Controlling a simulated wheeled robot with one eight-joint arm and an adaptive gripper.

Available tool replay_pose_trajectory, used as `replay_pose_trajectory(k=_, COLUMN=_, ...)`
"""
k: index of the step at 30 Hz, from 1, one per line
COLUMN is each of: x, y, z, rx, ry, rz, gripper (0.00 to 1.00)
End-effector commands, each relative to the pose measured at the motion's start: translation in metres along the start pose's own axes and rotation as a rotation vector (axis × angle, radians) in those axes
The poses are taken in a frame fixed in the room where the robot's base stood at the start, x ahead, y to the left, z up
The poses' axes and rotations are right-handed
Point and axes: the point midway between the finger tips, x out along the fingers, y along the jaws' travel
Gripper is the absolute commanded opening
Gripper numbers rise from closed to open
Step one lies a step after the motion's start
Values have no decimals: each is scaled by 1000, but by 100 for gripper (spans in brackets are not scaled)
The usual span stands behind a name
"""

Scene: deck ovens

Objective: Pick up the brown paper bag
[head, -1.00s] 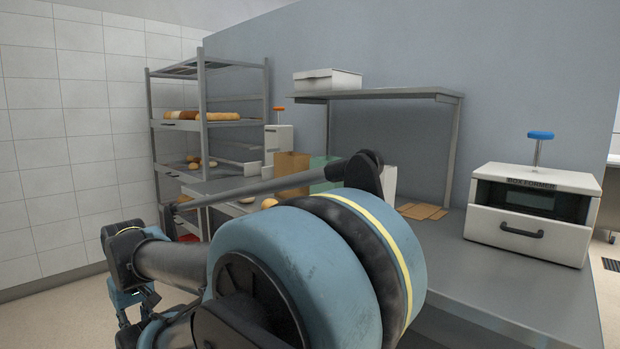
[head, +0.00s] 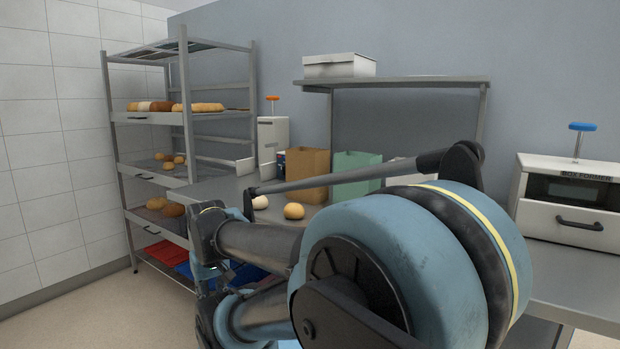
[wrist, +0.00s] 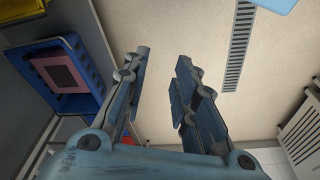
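The brown paper bag (head: 308,166) stands upright and open-topped on the steel counter, left of a green bag (head: 356,170). In the head view the gripper's fingers are not clear, low behind my arm. The brown bag does not show in the wrist view, and the gripper is well apart from it.
A rack (head: 186,130) with bread stands left of the counter. Two rolls (head: 294,211) lie on the counter before the bag. A white machine (head: 273,140) stands behind left, a box former (head: 570,205) at right. A shelf (head: 400,82) spans above. A blue crate (wrist: 66,72) shows in the wrist view.

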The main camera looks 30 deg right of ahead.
Motion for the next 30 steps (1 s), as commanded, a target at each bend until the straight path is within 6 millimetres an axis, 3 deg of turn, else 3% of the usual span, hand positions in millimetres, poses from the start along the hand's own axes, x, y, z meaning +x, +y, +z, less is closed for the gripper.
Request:
replay_pose_trajectory(k=6, x=0, y=0, z=0, rx=1, ry=0, rz=0, gripper=26)
replay_pose_trajectory(k=8, x=-8, y=0, z=5, rx=13, ry=10, rz=0, gripper=26)
replay_pose_trajectory(k=11, x=-20, y=3, z=-4, rx=80, ry=9, rz=-5, gripper=26)
replay_pose_trajectory(k=14, x=-44, y=16, z=-26, rx=225, ry=4, rz=-12, gripper=26)
replay_pose_trajectory(k=20, x=-111, y=47, z=-87, rx=638, ry=-9, rz=-40, gripper=26)
replay_pose_trajectory(k=26, x=-174, y=95, z=-145, rx=1066, ry=-23, rz=-72, gripper=26)
replay_pose_trajectory(k=30, x=-215, y=138, z=-180, rx=1363, ry=-34, rz=-95, gripper=26)
